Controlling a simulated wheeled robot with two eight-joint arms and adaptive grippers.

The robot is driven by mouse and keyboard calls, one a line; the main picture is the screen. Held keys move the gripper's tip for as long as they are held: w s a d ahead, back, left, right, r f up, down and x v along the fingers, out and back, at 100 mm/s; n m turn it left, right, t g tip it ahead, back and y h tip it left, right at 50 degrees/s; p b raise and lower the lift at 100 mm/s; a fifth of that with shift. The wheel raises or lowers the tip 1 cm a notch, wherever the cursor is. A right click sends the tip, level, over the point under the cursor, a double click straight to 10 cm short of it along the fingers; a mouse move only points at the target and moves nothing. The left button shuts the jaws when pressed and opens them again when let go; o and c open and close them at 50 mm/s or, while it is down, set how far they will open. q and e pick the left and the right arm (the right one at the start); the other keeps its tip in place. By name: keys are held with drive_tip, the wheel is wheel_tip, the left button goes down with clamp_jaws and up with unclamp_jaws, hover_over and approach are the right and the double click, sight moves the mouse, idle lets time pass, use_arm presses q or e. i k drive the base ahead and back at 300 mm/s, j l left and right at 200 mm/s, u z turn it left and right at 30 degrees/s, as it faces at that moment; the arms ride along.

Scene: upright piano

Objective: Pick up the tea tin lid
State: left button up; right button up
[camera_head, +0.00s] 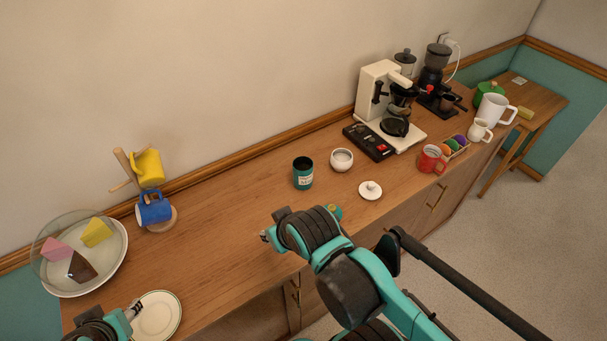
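A teal tea tin (302,174) with a pale label stands upright on the wooden counter, its dark top uncovered. No teal lid shows clearly. A small yellow-green and teal piece (335,212) peeks out behind my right arm; I cannot tell whether it is the tin's lid. A white knobbed lid (370,190) lies on the counter near a white pot (342,159). My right gripper (266,236) is mostly hidden by its own arm, in front of and left of the tin. My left gripper (136,308) is over a plate's edge. Neither gripper's opening can be made out.
A white plate (160,318) lies at the front left. Cake slices on a dish (112,262) and a mug tree (126,165) are behind it. A coffee machine (374,90), red mug (430,160) and pitcher (490,110) stand right. Counter left of the tin is clear.

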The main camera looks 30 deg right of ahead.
sight(331, 211)
drive_tip(key=k+l+z, duration=0.1)
drive_tip(key=l+z, duration=0.15)
drive_tip(key=l, duration=0.4)
drive_tip(key=l+z, duration=0.25)
drive_tip(key=l, duration=0.4)
